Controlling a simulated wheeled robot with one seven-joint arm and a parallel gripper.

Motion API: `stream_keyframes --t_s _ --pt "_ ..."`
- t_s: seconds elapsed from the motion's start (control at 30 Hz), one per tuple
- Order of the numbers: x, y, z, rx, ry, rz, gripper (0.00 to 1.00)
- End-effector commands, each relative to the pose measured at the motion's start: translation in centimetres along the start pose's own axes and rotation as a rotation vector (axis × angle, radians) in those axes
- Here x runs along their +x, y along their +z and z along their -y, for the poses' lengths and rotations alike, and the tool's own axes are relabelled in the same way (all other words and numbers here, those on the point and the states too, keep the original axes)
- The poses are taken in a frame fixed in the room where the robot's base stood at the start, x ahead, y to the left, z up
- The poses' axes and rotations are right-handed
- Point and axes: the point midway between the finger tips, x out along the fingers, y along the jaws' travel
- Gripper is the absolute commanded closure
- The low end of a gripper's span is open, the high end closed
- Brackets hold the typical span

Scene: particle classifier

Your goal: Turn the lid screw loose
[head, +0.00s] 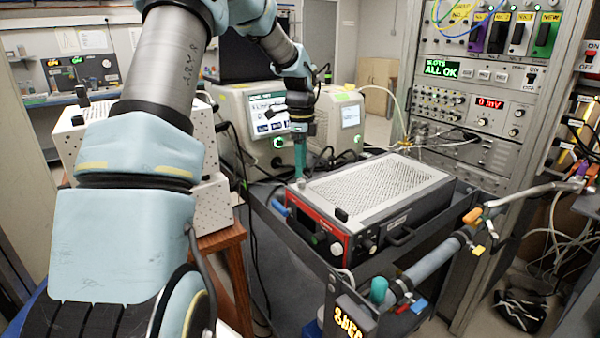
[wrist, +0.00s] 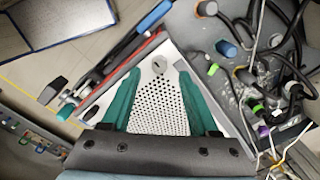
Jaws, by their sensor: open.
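The instrument box has a perforated metal lid (head: 375,185) with a red-edged front panel (head: 317,228). In the wrist view the lid (wrist: 156,108) narrows to a corner, and a round grey slotted screw (wrist: 161,76) sits near that corner. My gripper (head: 301,178) points down over the left corner of the lid in the head view. In the wrist view my gripper (wrist: 158,70) is open, with one green finger on either side of the screw. Nothing is held. The screw is not distinguishable in the head view, and contact with the lid cannot be told.
The box rests on a dark cart (head: 400,272) with a grey push bar (head: 432,268) at the front right. A blue handle (head: 279,207) sticks out beside the box's left corner. Cable plugs (wrist: 227,48) lie close by. An equipment rack (head: 475,100) stands behind right.

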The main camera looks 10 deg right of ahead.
Motion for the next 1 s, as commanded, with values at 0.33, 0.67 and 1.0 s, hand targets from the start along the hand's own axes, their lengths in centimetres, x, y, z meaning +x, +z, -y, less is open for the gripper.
stream_keyframes --t_s 0.33,0.67,1.0 --pt "3.7 0.0 0.0 -0.001 0.000 0.000 0.39" --pt "4.0 0.0 0.0 -0.001 -0.001 0.000 0.43" --pt "3.9 0.0 0.0 -0.001 -0.001 0.000 0.81"
